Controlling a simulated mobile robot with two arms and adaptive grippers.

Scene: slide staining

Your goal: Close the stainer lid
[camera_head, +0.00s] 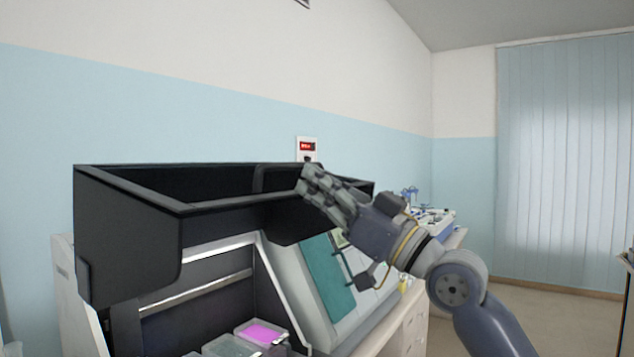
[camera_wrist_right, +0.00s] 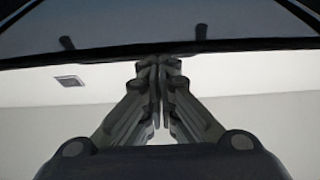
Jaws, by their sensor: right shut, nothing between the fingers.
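The stainer lid (camera_head: 130,225) is a black, box-like frame raised open above the stainer (camera_head: 285,275) in the head view. My right gripper (camera_head: 308,180) is shut and empty. In the head view its fingertips overlap the right part of the lid's upper rim; whether they touch it I cannot tell. In the right wrist view the shut fingertips (camera_wrist_right: 158,62) meet at the lower edge of a dark panel (camera_wrist_right: 150,30), probably the lid. My left gripper is not in view.
Inside the open stainer are a tray with pink liquid (camera_head: 262,332) and a grey tray (camera_head: 228,347). A white counter with drawers (camera_head: 408,325) runs to the right, with lab equipment (camera_head: 432,216) at its far end. A small wall device (camera_head: 307,148) shows behind the lid.

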